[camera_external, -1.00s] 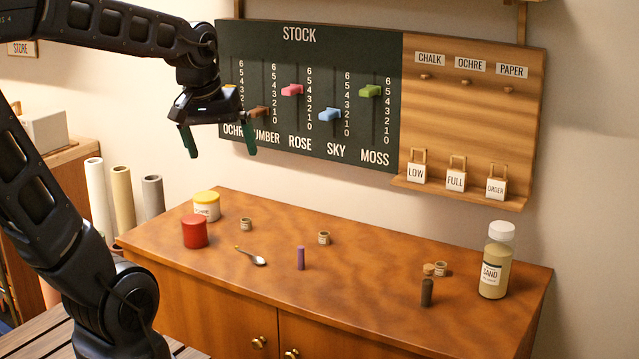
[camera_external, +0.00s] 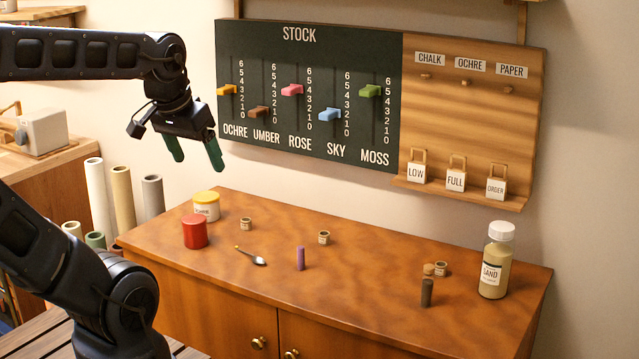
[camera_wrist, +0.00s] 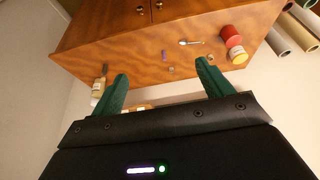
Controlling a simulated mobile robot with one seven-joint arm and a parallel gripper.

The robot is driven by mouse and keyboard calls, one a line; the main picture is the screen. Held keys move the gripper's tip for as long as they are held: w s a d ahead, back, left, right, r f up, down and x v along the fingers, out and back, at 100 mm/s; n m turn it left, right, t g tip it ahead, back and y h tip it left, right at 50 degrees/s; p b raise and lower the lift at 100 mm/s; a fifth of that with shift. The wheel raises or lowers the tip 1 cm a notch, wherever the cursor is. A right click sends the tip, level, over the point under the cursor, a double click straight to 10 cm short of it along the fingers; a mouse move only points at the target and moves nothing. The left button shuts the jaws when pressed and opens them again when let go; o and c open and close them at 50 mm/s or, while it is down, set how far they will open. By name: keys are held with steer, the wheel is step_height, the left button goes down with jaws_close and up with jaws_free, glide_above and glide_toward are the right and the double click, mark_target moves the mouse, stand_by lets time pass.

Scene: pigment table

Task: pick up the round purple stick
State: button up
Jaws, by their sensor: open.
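The round purple stick (camera_external: 300,258) stands upright on the wooden cabinet top (camera_external: 360,290), near the middle. It also shows small in the wrist view (camera_wrist: 164,55), beyond the gap between the fingers. My gripper (camera_external: 197,158) has two green fingers spread apart with nothing between them. It is in the air above the left end of the cabinet, well up and to the left of the stick. The wrist view shows the open fingers (camera_wrist: 163,80) too.
A spoon (camera_external: 250,256) and a small jar (camera_external: 323,238) are near the stick. A red pot (camera_external: 194,232) and a yellow-lidded jar (camera_external: 207,205) stand left. A dark stick (camera_external: 427,292) and a sand bottle (camera_external: 496,260) stand right. The stock board (camera_external: 310,90) hangs behind.

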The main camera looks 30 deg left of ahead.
steer(key=c, duration=0.7)
steer(key=n+g+h, duration=1)
steer(key=n+h, duration=0.2)
steer(key=h, duration=0.2)
glide_above(301, 258)
steer(key=s, duration=0.4)
step_height(301, 258, down, 21)
steer(key=w+a+f+n+t+h, duration=0.1)
steer(key=f, duration=0.3)
steer(key=w+a+f+n+t+h, duration=0.1)
steer(key=w+f+n, duration=0.1)
steer(key=f, duration=0.2)
steer(key=w+a+f+n+t+h, duration=0.1)
steer(key=w+f, duration=0.1)
steer(key=f, duration=0.2)
steer(key=shift+a+n+h, duration=0.3)
steer(key=shift+h, duration=0.1)
steer(key=shift+s+d, duration=0.15)
steer(key=shift+d, duration=1.1)
steer(key=shift+s+d, duration=0.1)
steer(key=shift+d, duration=1.15)
